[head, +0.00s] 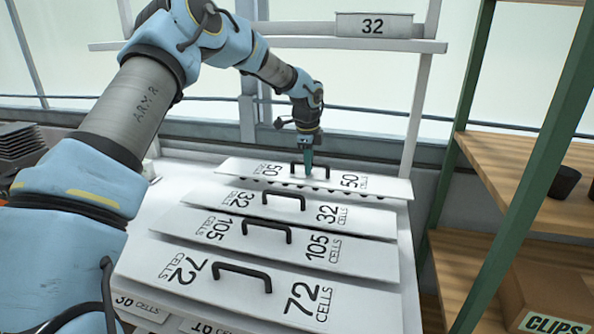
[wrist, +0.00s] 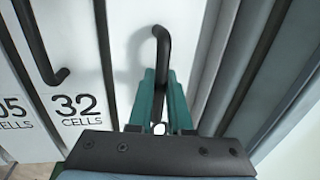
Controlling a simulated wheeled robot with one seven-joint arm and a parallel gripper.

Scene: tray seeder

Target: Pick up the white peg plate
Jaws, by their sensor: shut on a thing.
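Several white plates with black handles lie in a stepped row. The rearmost, marked 50 (head: 385,186), shows dark pegs along the underside of its front edge. My gripper (head: 308,168) is at this plate's black handle, above its middle. In the wrist view, my gripper's teal fingers (wrist: 162,80) are shut on the black handle (wrist: 161,40), which runs up between them. The white surface of the 50 plate (wrist: 128,25) shows beside it; its number is out of that view. Whether the plate is clear of its support, I cannot tell.
Plates marked 32 (head: 365,218), 105 (head: 360,258) and 72 (head: 350,293) lie nearer, each with a handle. A bin marked 32 (head: 385,25) sits on the rail above. Shelves with a green post (head: 515,165) and a clips box (head: 545,290) stand right.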

